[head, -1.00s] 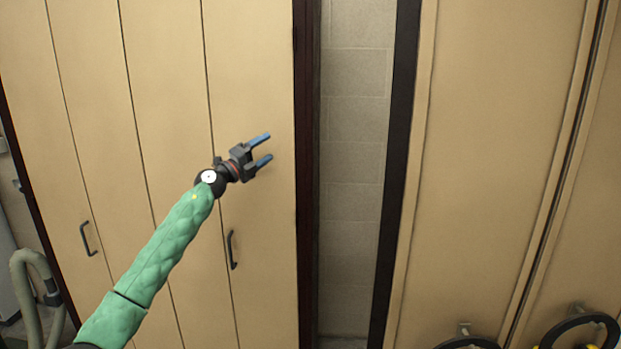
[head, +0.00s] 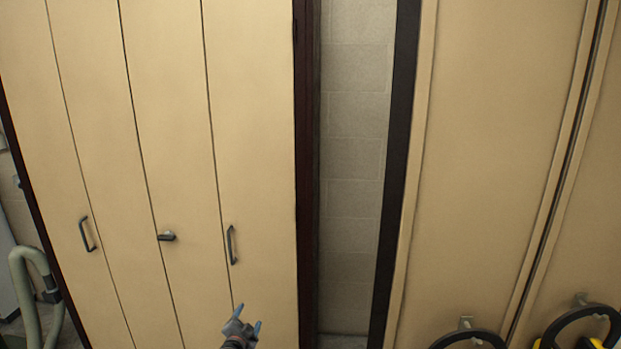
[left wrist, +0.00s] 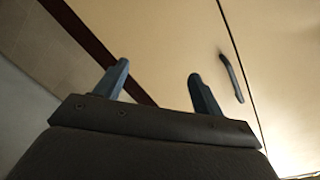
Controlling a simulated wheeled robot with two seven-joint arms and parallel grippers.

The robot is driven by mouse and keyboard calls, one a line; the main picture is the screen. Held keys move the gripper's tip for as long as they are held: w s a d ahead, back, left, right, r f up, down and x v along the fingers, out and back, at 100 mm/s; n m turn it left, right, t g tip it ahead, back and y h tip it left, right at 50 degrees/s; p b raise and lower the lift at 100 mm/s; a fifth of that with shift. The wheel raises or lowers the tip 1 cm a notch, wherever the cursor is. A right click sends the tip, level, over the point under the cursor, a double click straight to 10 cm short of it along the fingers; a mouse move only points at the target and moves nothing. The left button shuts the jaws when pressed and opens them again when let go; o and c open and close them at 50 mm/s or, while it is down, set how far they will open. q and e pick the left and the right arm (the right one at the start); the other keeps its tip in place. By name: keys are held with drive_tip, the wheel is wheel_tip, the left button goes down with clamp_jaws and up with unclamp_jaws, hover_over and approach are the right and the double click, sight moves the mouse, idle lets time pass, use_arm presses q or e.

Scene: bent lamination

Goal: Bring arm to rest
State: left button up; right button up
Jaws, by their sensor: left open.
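My left gripper (head: 248,318) is low in the head view, just above the bottom edge. Its two blue fingers are apart, with nothing between them. In the left wrist view the same fingers (left wrist: 158,85) stand apart and empty, pointing up toward the cabinet doors. Most of my left arm is out of the head view. My right gripper is not in view.
Tall tan cabinet doors (head: 175,90) with dark handles (head: 232,245) fill the left side. A narrow gap shows a block wall (head: 352,180). More tan panels (head: 500,150) stand right, with dark rings (head: 580,318) below. A pale hose (head: 30,290) is far left.

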use_arm(q)
drive_tip(key=s+a+f+n+g+y+b, duration=0.1)
drive_tip(key=s+f+n+g, duration=0.25)
drive_tip(key=s+f, duration=1.15)
drive_tip(key=s+f+n+g+y, duration=0.2)
drive_tip(key=s+f+g, duration=0.2)
drive_tip(key=s+f, duration=1.05)
drive_tip(key=s+f+n+g, duration=0.1)
drive_tip(key=s+f+g, duration=0.1)
drive_tip(key=s+f, duration=0.4)
drive_tip(key=s+d+f+n+g, duration=0.1)
drive_tip(key=s+f+g, duration=0.2)
drive_tip(key=s, duration=1.3)
drive_tip(key=s+d+f+n+g+h, duration=0.1)
drive_tip(key=s+f+g, duration=0.1)
drive_tip(key=s+f, duration=0.8)
drive_tip(key=shift+s+d+b, duration=0.2)
drive_tip(key=shift+s+b, duration=0.2)
drive_tip(key=shift+s, duration=0.5)
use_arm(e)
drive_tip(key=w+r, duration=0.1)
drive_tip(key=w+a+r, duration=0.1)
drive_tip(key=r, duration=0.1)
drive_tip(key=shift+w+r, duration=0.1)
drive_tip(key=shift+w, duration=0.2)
use_arm(q)
drive_tip(key=shift+n+g, duration=0.25)
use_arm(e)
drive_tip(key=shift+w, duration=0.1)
